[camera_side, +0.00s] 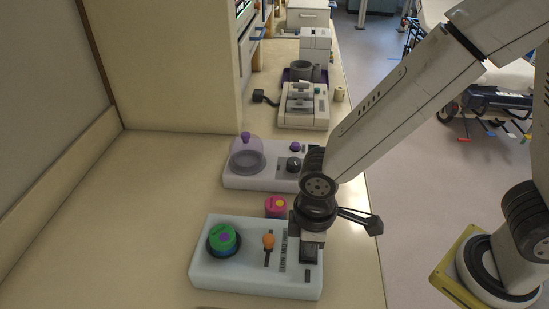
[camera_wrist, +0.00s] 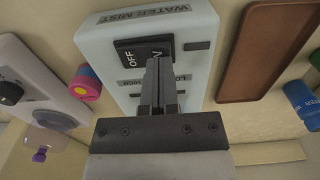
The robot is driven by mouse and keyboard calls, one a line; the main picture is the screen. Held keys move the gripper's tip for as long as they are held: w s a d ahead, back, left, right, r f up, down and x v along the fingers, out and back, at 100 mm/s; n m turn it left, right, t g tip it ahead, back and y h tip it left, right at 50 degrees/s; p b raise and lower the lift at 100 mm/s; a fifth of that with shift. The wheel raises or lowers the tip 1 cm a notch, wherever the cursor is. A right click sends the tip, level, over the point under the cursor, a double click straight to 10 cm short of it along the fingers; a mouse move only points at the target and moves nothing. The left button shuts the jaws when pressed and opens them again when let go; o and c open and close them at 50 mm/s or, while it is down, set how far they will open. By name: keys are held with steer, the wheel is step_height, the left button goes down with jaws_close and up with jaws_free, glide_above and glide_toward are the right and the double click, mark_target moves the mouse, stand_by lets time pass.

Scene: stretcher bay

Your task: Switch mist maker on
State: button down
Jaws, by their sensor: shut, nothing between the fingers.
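The mist maker is a white box (camera_wrist: 110,55) labelled WATER MIST in the wrist view; in the side view it is the front white unit (camera_side: 215,277). Its black rocker switch (camera_wrist: 130,50) carries OFF on its left part and ON on its right part. My gripper (camera_wrist: 161,66) is shut and empty, its fingertips in front of the switch and partly covering the ON end. I cannot tell whether they touch it. In the side view my gripper hangs over the right end of the unit. Which way the rocker is tipped is unclear.
A pink-and-yellow cylinder (camera_side: 276,206) stands just behind the mist maker. Behind it is a white unit with a clear purple-knobbed dome (camera_side: 247,157). A brown tray (camera_wrist: 264,50) and a blue cylinder (camera_wrist: 301,100) lie right in the wrist view. Bare counter (camera_side: 120,210) is at left.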

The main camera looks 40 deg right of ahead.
steer(key=shift+f, duration=0.3)
steer(key=shift+r, duration=0.1)
stand_by(0.3)
steer(key=shift+r, duration=3.4)
steer(key=w+d+f+m+t, duration=0.1)
steer(key=d+m, duration=0.3)
steer(key=d, duration=0.5)
steer(key=w+d+f+m+t, duration=0.1)
steer(key=d+m, duration=0.4)
steer(key=d, duration=0.5)
steer(key=shift+w+f+t, duration=0.25)
steer(key=shift+f+t, duration=0.05)
steer(key=shift+f, duration=0.4)
